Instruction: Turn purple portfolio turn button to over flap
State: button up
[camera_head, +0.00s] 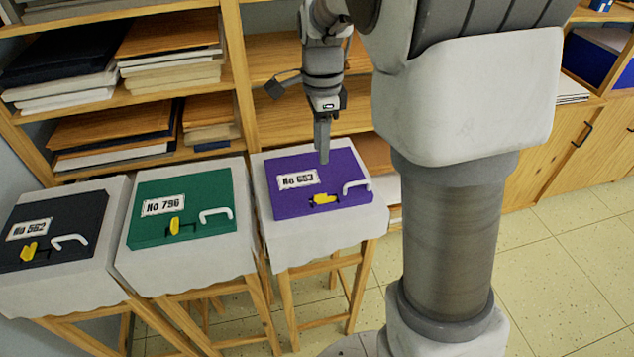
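The purple portfolio (310,182) lies on a cloth-covered stool in the middle of the view, with a label reading No 653. Its yellow turn button (323,199) sits near the front edge and looks turned sideways, roughly along that edge. A white handle (357,186) is to the right of the button. My gripper (324,158) points down above the back part of the purple portfolio, apart from the button. Its fingers look close together from this side, and I cannot tell whether they are open or shut.
A green portfolio (180,208) and a black portfolio (49,229) lie on stools to the left, each with a yellow button and white handle. Wooden shelves (245,90) with stacked boards stand close behind. Tiled floor (560,260) is clear at the right.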

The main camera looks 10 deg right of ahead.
aim_at(325, 197)
notch_tip(325, 197, down, 13)
jog(key=shift+f+b, duration=0.15)
jog(key=shift+b, duration=0.2)
grip_shut()
